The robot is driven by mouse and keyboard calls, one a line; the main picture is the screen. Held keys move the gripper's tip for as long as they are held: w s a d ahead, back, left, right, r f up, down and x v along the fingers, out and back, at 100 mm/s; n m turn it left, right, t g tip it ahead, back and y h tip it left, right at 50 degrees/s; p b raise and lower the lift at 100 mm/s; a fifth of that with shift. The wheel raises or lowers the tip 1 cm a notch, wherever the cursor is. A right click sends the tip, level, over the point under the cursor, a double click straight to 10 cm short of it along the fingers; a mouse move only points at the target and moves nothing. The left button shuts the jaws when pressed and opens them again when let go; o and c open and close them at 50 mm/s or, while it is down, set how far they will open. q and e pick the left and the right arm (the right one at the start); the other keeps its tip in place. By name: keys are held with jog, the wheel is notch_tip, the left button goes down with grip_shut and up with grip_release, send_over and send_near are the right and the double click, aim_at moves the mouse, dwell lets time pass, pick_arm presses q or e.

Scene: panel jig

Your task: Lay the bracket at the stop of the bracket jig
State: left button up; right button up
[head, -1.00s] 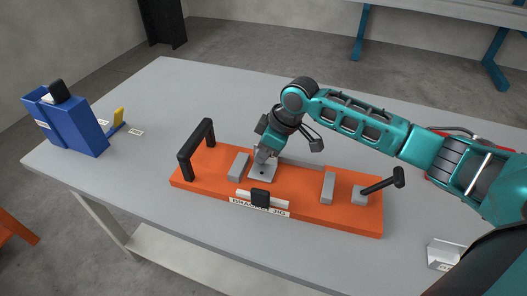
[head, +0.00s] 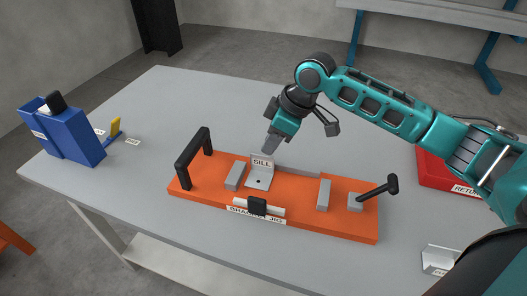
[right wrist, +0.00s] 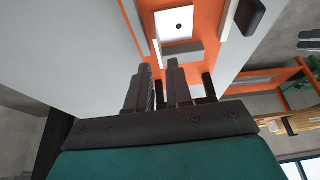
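The grey L-shaped bracket (head: 258,181), its upright flange marked SILL, lies on the orange bracket jig (head: 300,213). It is just right of the grey block (head: 235,175) at the jig's left part. A narrow gap seems to show between them, but I cannot tell whether they touch. The bracket also shows in the right wrist view (right wrist: 178,27). My right gripper (head: 268,148) is above and behind the flange, clear of the bracket. Its two fingers (right wrist: 160,82) stand apart with nothing between them. My left gripper is not in view.
The jig has a black handle (head: 192,160), a front clamp (head: 257,206), a second grey block (head: 323,195) and a black-handled lever (head: 377,190). Another bracket (head: 440,260) lies front right. A red return bin (head: 435,170) stands right, a blue holder (head: 70,135) left. The table's back is clear.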

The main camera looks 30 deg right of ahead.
jog(key=v, duration=0.4)
dwell(0.5)
